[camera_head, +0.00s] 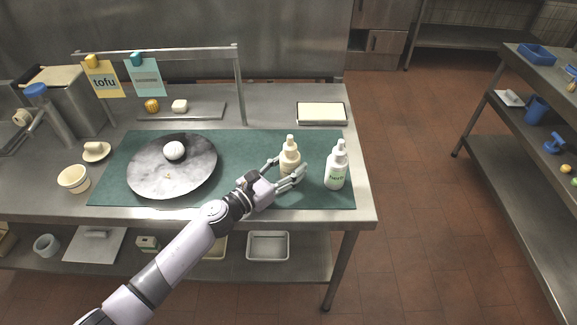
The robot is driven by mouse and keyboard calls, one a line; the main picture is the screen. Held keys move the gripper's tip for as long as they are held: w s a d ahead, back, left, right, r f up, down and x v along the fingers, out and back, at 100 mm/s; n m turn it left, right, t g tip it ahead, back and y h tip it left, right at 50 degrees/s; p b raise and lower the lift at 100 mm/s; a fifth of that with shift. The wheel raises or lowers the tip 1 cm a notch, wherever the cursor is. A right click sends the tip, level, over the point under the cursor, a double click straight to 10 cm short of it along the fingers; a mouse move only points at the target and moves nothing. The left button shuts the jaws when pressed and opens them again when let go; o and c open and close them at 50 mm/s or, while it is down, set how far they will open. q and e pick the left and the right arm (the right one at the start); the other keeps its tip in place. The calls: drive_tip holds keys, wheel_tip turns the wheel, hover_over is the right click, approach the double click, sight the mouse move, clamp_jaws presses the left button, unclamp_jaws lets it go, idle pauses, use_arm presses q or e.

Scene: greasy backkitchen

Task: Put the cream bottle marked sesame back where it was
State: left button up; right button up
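The cream bottle (289,154) stands upright on the green mat (240,146), right of the grey round plate. Its label is not readable from here, and my gripper hides its lower part. My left gripper (291,163) reaches in from the front left, with one finger on each side of the cream bottle. I cannot tell whether the fingers press on it. A white bottle (336,168) with green lettering stands just to the right, apart from the gripper. My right gripper is not in view.
The grey round plate (150,180) holds a white ball-like item (174,150). A rail (160,53) with a "tofu" note (103,79) and a teal-tabbed note (146,77) stands behind. A framed pale board (321,113) lies back right. Mat between plate and bottles is clear.

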use_arm(q)
drive_tip(key=shift+o, duration=1.2)
drive_tip(key=shift+r, duration=0.2)
drive_tip(key=b+v, duration=0.1)
drive_tip(key=v, duration=1)
drive_tip(key=shift+s+a+f+b, duration=0.1)
drive_tip(key=shift+b, duration=0.25)
drive_tip(key=shift+s+a, duration=0.25)
